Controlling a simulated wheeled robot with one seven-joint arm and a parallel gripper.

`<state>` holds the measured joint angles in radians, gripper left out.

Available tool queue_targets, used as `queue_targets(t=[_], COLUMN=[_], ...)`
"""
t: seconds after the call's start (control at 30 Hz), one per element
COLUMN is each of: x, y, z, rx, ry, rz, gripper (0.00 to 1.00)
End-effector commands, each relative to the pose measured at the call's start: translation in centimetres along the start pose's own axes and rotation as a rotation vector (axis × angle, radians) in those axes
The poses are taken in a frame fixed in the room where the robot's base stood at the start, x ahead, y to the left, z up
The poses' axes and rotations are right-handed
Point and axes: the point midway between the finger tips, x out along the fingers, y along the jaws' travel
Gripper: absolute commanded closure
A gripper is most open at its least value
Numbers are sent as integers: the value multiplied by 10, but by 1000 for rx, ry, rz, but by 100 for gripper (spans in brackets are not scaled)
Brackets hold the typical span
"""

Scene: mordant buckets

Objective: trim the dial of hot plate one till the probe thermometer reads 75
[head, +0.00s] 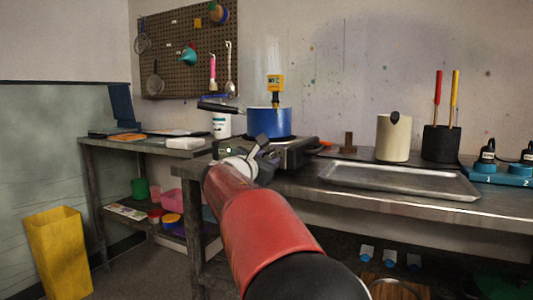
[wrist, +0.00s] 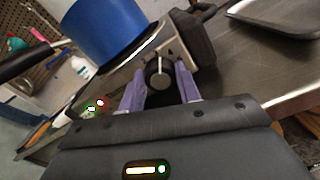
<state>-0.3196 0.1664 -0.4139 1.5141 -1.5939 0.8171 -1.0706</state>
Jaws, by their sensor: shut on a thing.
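A blue pot (head: 268,122) with a black handle stands on the hot plate (head: 290,152) at the edge of the bench. The probe thermometer (head: 275,83) is yellow and stands up out of the pot; its reading is too small to make out. In the wrist view the hot plate's dial (wrist: 159,74) is black with a pale pointer line. My gripper (wrist: 160,83) is shut on the dial, a purple finger on each side. In the head view my gripper (head: 262,150) is at the front of the hot plate and hides the dial. The blue pot (wrist: 100,28) is close above it.
Green and red lights (wrist: 96,106) glow on the hot plate's front. A metal tray (head: 400,179) lies to the right on the bench. A cream pot (head: 393,140) and a dark container (head: 440,144) stand behind it. A yellow bin (head: 58,255) stands at floor level on the left.

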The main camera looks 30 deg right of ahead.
Motion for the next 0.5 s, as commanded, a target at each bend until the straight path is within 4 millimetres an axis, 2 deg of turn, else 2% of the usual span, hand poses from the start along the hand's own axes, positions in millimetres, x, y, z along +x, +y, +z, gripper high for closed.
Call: queue_targets(t=[0.2,0.5], x=[0,0], y=[1,1], z=[2,0], rx=[-138,-238], ry=[1,0], rz=[-2,0], gripper=[90,90])
